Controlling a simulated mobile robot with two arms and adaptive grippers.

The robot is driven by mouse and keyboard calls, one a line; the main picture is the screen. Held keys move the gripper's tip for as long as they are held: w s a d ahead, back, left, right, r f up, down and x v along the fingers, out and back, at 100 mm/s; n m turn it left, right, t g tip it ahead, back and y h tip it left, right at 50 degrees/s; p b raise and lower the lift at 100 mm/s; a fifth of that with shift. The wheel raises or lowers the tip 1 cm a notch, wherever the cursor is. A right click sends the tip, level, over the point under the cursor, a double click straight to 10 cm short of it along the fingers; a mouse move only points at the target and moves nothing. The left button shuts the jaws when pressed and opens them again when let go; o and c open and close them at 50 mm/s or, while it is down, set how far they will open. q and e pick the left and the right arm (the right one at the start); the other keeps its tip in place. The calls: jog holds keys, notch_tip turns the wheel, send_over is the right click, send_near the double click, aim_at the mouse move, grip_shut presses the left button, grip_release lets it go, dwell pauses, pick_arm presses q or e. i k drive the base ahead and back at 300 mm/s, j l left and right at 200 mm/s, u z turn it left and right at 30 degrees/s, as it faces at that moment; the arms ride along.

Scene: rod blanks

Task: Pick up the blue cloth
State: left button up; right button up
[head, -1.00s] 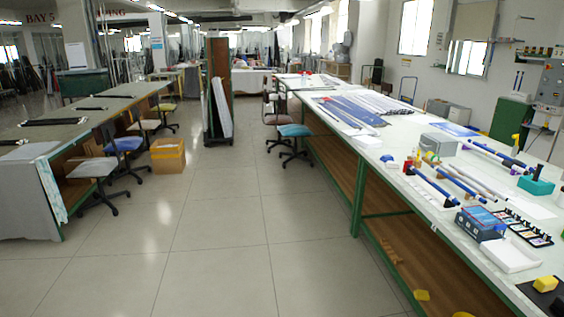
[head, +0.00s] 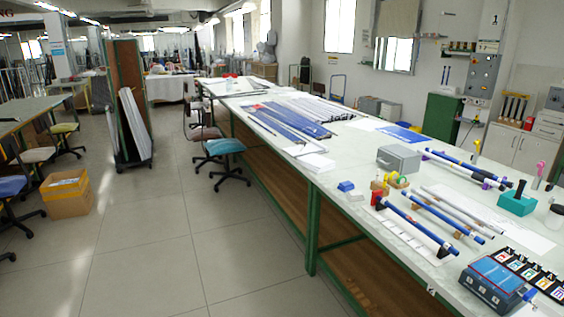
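I cannot clearly tell which thing is the blue cloth. A flat blue sheet (head: 404,133) lies on the long right-hand table, behind the grey box; whether it is cloth is unclear. A small blue item (head: 346,186) lies near the table's front edge, left of the red and yellow pieces; its material is too small to tell. A light-blue patterned cloth hung over the end of the left bench a second ago, and that end is out of view now. Neither of my grippers is in view.
The long table (head: 330,170) carries blue and silver rods (head: 418,224), a grey box (head: 398,158), a blue device (head: 492,283) and a teal holder (head: 516,203). A teal stool (head: 226,147) and cardboard box (head: 66,193) stand on the floor. The aisle (head: 180,235) is clear.

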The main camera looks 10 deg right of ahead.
aim_at(344, 187)
jog(key=i+z, duration=0.15)
jog(key=i, duration=0.5)
jog(key=i+z, duration=0.2)
jog(key=i, duration=0.45)
jog(key=i+j+z, duration=0.15)
jog(key=i, duration=0.45)
